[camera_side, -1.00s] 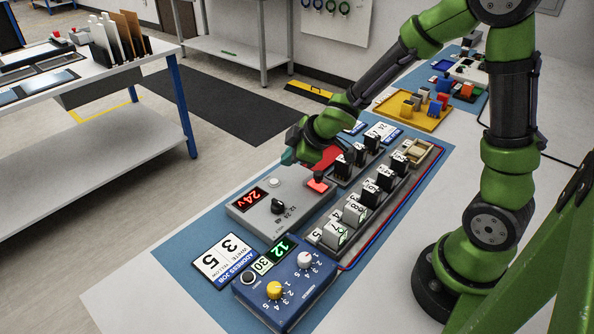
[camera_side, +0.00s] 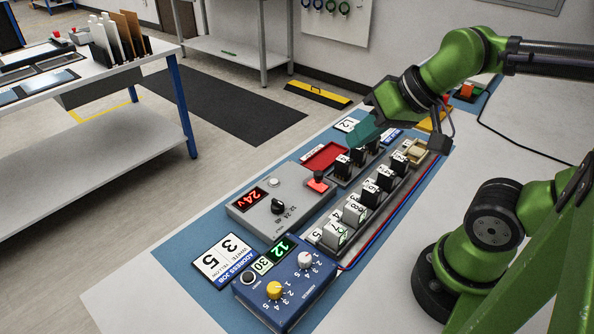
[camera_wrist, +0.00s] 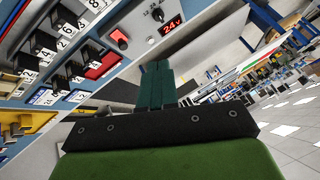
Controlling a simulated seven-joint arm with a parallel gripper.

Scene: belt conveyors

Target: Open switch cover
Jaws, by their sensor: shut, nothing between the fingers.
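A small red switch cover (camera_side: 317,182) sits at the back right corner of the grey control box (camera_side: 242,213) in the side view. It also shows in the wrist view (camera_wrist: 118,39). Whether it is raised or lowered is too small to tell. My gripper (camera_side: 354,140) has teal fingers and is shut and empty. It is apart from the cover, up and to the right of it, above the far row of black blocks. In the wrist view the closed fingers of my gripper (camera_wrist: 155,65) point up the picture.
A red tray (camera_side: 325,156) lies behind the box. Black blocks (camera_side: 371,195) and grey blocks (camera_side: 334,235) stand in a numbered rack to the right. A blue box (camera_side: 289,290) with knobs is in front. A yellow tray (camera_wrist: 14,127) shows in the wrist view.

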